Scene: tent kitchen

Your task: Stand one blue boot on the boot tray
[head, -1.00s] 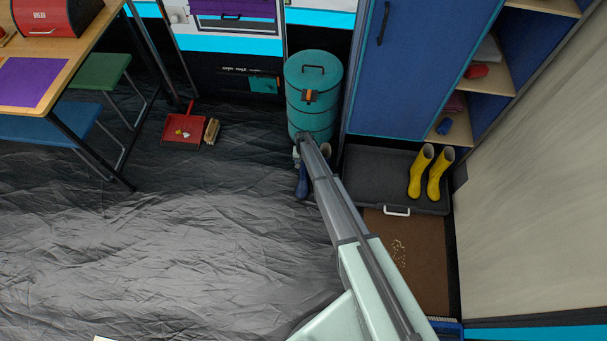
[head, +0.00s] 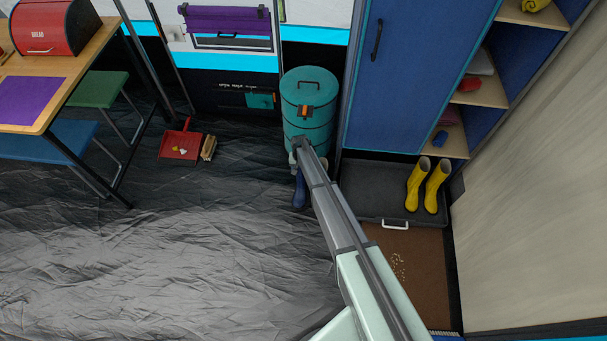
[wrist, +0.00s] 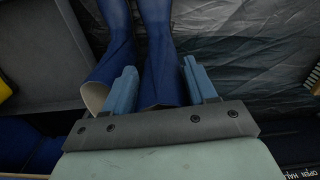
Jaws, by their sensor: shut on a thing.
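Two blue boots stand side by side on the floor by the teal drum, partly hidden by my arm in the head view. In the wrist view, my gripper (wrist: 160,78) has one finger on each side of the right-hand blue boot (wrist: 163,58) near its open top and is shut on it. The other blue boot (wrist: 112,55) is just left of the fingers, its cream lining showing. In the head view one blue boot (head: 299,191) shows beside my arm; my gripper is mostly hidden there. The black boot tray (head: 370,188) lies to the right, before the blue cupboard.
Two yellow boots (head: 427,186) stand on the tray's right side; its left part is clear. The teal drum (head: 309,110) is behind the blue boots. A brown mat (head: 415,265) lies before the tray. A red dustpan (head: 181,144) and brush (head: 209,148) lie left on the floor.

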